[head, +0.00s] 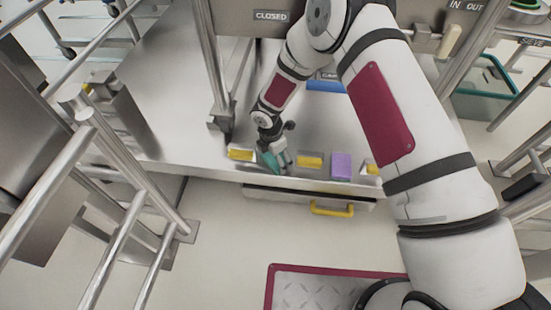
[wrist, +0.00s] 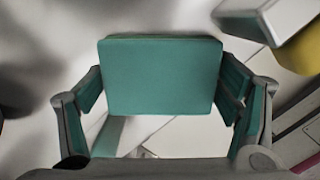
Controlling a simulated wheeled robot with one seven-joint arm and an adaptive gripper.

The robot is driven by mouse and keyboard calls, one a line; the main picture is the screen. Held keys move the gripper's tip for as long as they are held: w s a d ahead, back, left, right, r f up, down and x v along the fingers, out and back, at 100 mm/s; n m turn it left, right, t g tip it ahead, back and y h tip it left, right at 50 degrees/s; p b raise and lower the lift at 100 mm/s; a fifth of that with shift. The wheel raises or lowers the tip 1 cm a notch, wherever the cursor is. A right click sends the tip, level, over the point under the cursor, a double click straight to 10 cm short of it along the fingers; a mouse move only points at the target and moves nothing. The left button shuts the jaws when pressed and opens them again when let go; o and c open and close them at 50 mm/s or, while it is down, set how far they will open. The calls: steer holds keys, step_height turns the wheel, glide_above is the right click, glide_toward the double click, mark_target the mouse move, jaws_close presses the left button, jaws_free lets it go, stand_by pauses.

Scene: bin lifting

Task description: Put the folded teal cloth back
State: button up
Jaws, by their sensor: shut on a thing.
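The folded teal cloth (wrist: 162,76) is a flat, rounded block between the two fingers of my gripper (wrist: 164,92) in the wrist view. My gripper is shut on it, with a finger at each side. In the head view my gripper (head: 279,160) points down at the front edge of the steel worktop. The teal cloth (head: 269,161) shows there only in part, beside the fingers. I cannot tell whether the cloth touches the worktop.
Yellow-faced pieces stand along the worktop's front edge, one left (head: 240,154) and one right (head: 309,161) of my gripper. A purple block (head: 341,166) stands further right. A yellow handle (head: 332,209) juts out below. The worktop (head: 180,100) is clear at left.

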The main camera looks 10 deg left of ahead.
mark_target(272, 159)
steer(key=o, duration=1.4)
steer(key=shift+f, duration=0.1)
step_height(272, 159, up, 12)
steer(key=s+a+p, duration=0.1)
steer(key=p, duration=0.3)
steer(key=shift+s, duration=0.1)
